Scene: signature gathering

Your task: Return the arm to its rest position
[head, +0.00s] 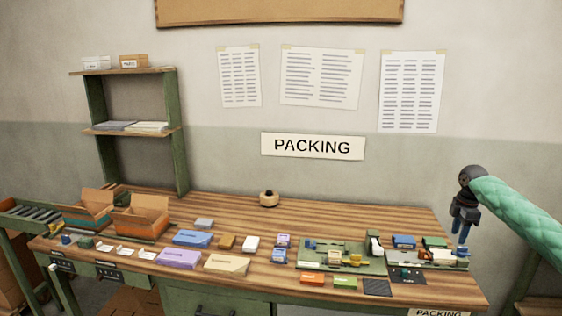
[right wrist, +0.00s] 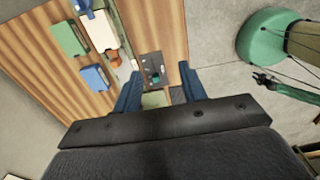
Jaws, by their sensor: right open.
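My right arm comes in from the right edge with a green padded sleeve (head: 520,215). Its gripper (head: 462,248) hangs pointing down over the right end of the wooden packing table (head: 400,212). In the right wrist view the two blue fingers of the gripper (right wrist: 160,84) stand apart with nothing held between them. A dark control panel (right wrist: 153,68) shows beyond the gap. My left gripper is not in view.
A green tray (head: 312,262) with small parts lies right of centre. Boxes in several colours and open cartons (head: 141,217) stand to the left. A shelf (head: 130,128) rises at the back left. The table's back middle is mostly clear.

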